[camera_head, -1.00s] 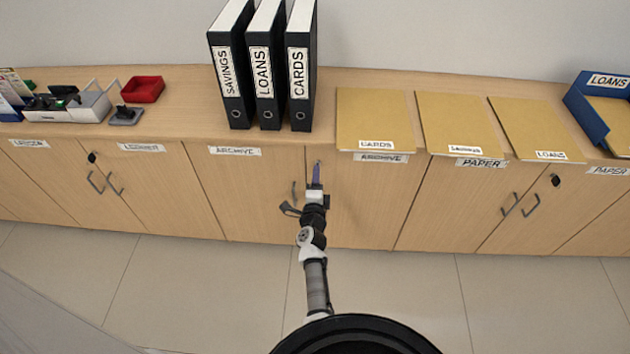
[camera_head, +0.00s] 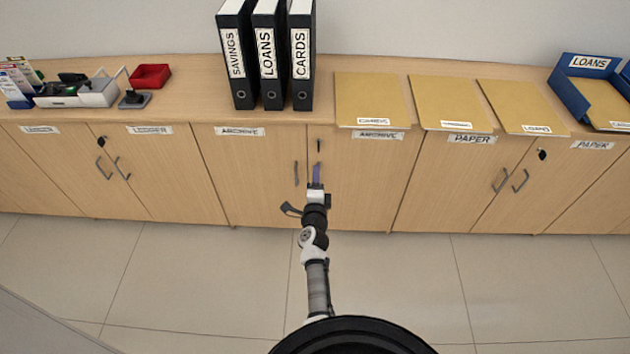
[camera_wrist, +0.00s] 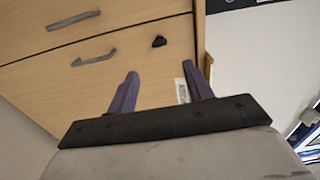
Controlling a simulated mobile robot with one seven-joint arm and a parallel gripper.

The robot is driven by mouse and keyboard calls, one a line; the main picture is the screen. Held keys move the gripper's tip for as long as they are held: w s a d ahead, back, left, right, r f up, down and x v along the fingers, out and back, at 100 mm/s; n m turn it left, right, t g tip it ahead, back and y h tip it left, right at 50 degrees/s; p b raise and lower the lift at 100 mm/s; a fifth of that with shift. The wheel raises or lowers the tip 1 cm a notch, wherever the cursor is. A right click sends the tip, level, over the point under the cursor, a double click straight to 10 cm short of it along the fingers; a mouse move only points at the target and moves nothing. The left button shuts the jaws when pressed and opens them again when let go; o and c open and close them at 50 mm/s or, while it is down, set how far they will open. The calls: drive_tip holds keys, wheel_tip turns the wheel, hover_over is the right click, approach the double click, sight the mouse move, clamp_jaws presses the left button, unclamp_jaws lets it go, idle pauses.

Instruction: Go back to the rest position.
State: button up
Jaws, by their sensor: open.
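My gripper (camera_head: 316,172) points at the closed archive cabinet doors in the head view, in front of them and below the counter top. In the wrist view my gripper (camera_wrist: 165,92) shows two purple fingers spread apart with nothing between them. Behind the fingers in the wrist view are a cabinet front with two handles (camera_wrist: 94,58) and a dark lock (camera_wrist: 159,41). The gap between my fingertips and the doors cannot be told exactly.
The wooden counter (camera_head: 190,100) holds three black binders (camera_head: 270,60), several tan folders (camera_head: 370,98), a blue LOANS box (camera_head: 567,98), a red tray (camera_head: 150,76) and a desk organizer (camera_head: 75,97). The tiled floor (camera_head: 200,270) in front is clear.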

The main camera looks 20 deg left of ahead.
drive_tip(key=shift+s+d, duration=0.1)
drive_tip(key=shift+s, duration=0.25)
idle(0.3)
